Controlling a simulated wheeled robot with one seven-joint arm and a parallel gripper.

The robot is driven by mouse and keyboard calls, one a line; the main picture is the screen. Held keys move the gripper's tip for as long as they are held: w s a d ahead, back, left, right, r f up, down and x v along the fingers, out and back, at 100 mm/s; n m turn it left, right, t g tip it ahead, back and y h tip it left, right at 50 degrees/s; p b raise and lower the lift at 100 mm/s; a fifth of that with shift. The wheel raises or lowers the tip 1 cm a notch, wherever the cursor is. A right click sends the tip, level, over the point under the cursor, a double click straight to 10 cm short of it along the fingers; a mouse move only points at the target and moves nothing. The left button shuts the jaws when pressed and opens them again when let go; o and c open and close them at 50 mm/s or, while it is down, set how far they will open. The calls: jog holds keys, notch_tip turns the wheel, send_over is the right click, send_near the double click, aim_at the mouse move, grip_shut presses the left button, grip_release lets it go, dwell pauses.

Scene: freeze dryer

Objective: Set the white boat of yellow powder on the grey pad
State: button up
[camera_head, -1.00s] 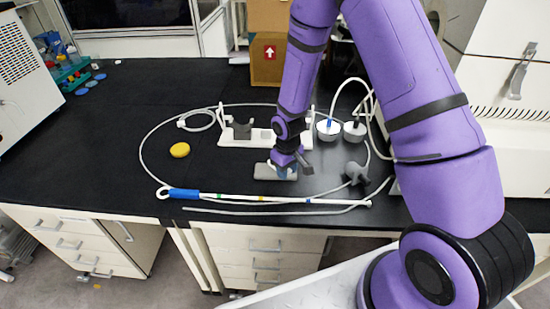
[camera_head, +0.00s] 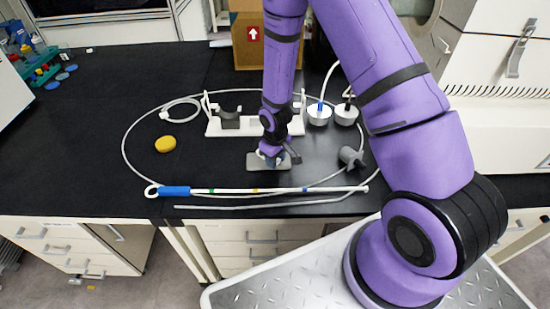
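The grey pad (camera_head: 252,162) is a small flat rectangle on the black bench, in front of the white stand. My gripper (camera_head: 272,158) points down over the pad and hides its middle. A small pale-blue patch shows at the fingertips; I cannot tell whether it is part of the gripper or something held. The fingers are too small to tell open from shut. A yellow rounded thing (camera_head: 165,144) lies on the bench to the left of the pad, apart from it. No white boat can be made out clearly.
A white stand (camera_head: 225,127) is behind the pad, with two white-capped pieces (camera_head: 319,115) to its right. A grey fitting (camera_head: 351,158) lies right of the pad. A blue-handled white rod (camera_head: 230,191) lies along the front. The bench's left side is mostly clear.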

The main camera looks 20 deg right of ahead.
jog(key=o, duration=0.4)
jog(key=shift+o, duration=0.2)
notch_tip(320, 180, up, 26)
jog(key=s+d+m+t, duration=0.1)
jog(key=s+d+t, duration=0.1)
jog(key=s+d+r+m+t, duration=0.3)
jog(key=s+r, duration=1.8)
jog(key=s, duration=0.2)
jog(key=shift+m, duration=0.4)
jog(key=shift+r, duration=0.1)
